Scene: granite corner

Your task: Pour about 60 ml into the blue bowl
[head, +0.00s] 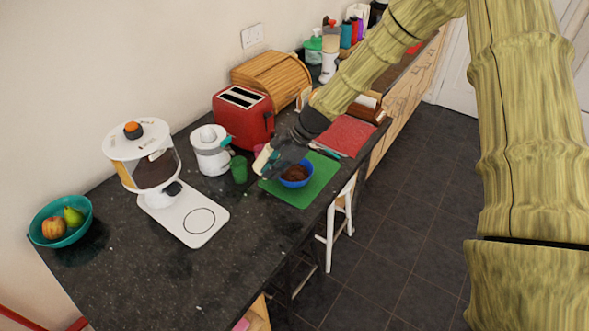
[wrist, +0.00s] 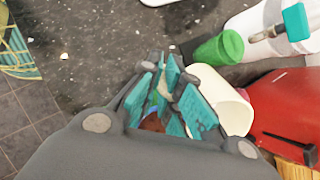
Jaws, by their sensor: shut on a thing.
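The blue bowl (head: 296,182) stands upright on a green mat (head: 312,188), with something brown inside it. My gripper (head: 276,158) is just above and left of the bowl. It is shut on a cream cup (head: 262,160), which looks tilted. In the wrist view the cup (wrist: 229,103) lies to the right of the teal fingertips (wrist: 172,90). Part of the cup is hidden behind the fingers, and its contents do not show. In the wrist view the bowl is mostly hidden, with only a small brown patch showing between the fingers. No falling stream can be made out.
Behind are a red toaster (head: 243,117) and a wooden bread bin (head: 272,76). The front counter is clear.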

